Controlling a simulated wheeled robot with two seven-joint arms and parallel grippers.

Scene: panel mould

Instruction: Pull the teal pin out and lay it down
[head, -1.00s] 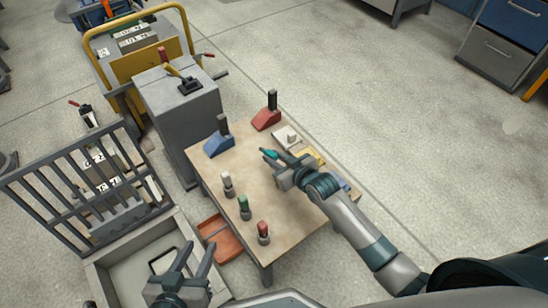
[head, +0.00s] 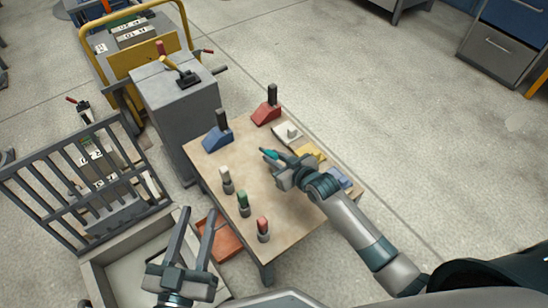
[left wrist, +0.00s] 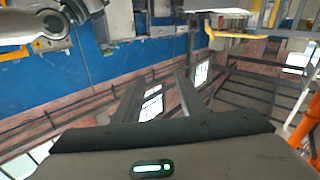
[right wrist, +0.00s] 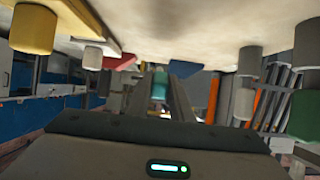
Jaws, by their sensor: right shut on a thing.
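The teal pin (head: 269,154) is in the jaws of my right gripper (head: 283,165), over the right part of the wooden table (head: 245,172). Its teal end sticks out to the left, and the jaws hide the rest. In the right wrist view the teal pin (right wrist: 160,85) shows between the fingers. I cannot tell whether it touches the table. My left gripper (head: 193,230) is open and empty at the table's near left, beyond its edge.
White (head: 227,181), green (head: 243,203) and red (head: 263,229) pieces stand upright along the near left side. Blue (head: 218,138) and red (head: 266,113) wedges with dark handles stand at the back. A white plate (head: 288,134) and yellow piece (head: 309,151) lie near my right gripper. The table's middle is clear.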

